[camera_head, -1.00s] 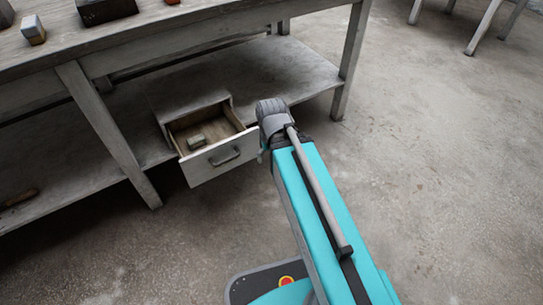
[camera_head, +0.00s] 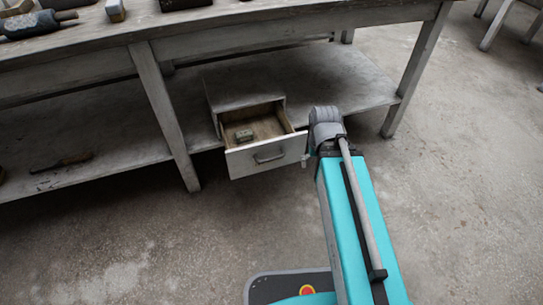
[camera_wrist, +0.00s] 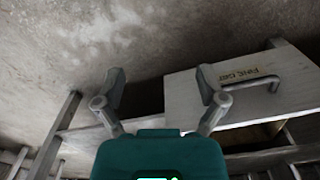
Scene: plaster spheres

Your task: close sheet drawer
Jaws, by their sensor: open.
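The drawer (camera_head: 285,149) stands pulled out of a small box unit (camera_head: 244,90) on the table's lower shelf. Its pale front has a grey bar handle (camera_head: 270,157), and a small block (camera_head: 244,135) lies inside. In the head view my arm mostly hides the gripper, right of the drawer.
The grey wooden table (camera_head: 290,38) carries tools and blocks on top. A table leg (camera_head: 165,115) stands left of the drawer, another (camera_head: 415,75) to the right. A dark tool (camera_head: 62,162) lies on the lower shelf (camera_head: 105,150). The concrete floor (camera_head: 150,250) in front is clear.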

